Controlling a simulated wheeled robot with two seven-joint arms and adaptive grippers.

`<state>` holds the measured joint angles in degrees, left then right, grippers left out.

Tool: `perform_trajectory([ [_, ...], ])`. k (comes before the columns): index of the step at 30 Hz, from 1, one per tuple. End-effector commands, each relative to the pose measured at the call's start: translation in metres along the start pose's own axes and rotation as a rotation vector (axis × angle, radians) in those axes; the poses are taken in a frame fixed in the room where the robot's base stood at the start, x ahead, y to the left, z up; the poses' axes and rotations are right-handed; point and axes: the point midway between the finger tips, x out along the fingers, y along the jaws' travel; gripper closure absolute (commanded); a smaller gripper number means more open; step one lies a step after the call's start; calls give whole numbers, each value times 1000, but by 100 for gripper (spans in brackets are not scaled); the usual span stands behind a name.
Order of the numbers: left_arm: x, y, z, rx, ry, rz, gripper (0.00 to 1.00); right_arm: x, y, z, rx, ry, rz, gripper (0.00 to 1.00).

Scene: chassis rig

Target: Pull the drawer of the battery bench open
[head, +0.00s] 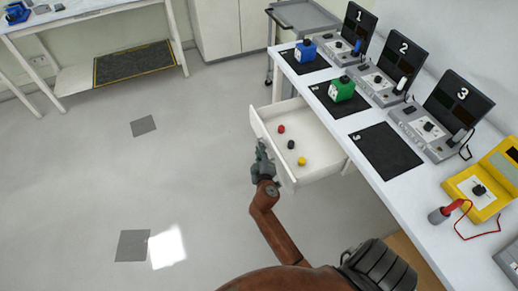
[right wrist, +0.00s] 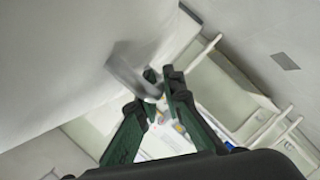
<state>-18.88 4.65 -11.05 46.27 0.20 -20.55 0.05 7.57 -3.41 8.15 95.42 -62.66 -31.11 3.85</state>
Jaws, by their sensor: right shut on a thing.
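The white drawer (head: 312,145) of the battery bench (head: 400,205) stands pulled out from under the bench top. A red cap (head: 281,129), a black cap (head: 291,144) and a yellow cap (head: 302,161) lie inside it. My right gripper (head: 262,148) is at the outer face of the drawer front. In the right wrist view its fingers (right wrist: 163,85) are closed on the grey drawer handle (right wrist: 130,75), with the pale drawer front beside it. The fingers hide part of the handle. My left gripper is not in view.
On the bench stand a blue battery (head: 305,51), a green battery (head: 342,90), numbered testers and a yellow meter (head: 485,185). One black mat (head: 386,151) is empty. A grey cart (head: 303,15) stands behind. The floor left of the drawer is clear.

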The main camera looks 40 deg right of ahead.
Motion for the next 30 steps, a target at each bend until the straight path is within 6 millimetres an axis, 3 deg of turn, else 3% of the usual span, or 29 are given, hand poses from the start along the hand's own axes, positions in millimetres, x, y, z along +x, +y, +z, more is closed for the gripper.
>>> perform_trajectory([
  [4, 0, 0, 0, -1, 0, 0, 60, 0, -1, 1, 0, -3, -2, 100],
  [5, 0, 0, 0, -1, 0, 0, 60, 0, -1, 1, 0, -3, -2, 91],
  [8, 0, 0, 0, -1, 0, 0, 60, 0, -1, 0, 0, -2, -2, 84],
  [18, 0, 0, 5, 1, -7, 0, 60, -1, 2, -3, 1, 1, 0, 84],
  [30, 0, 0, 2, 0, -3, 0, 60, -16, 63, -41, 2, 9, 9, 84],
])
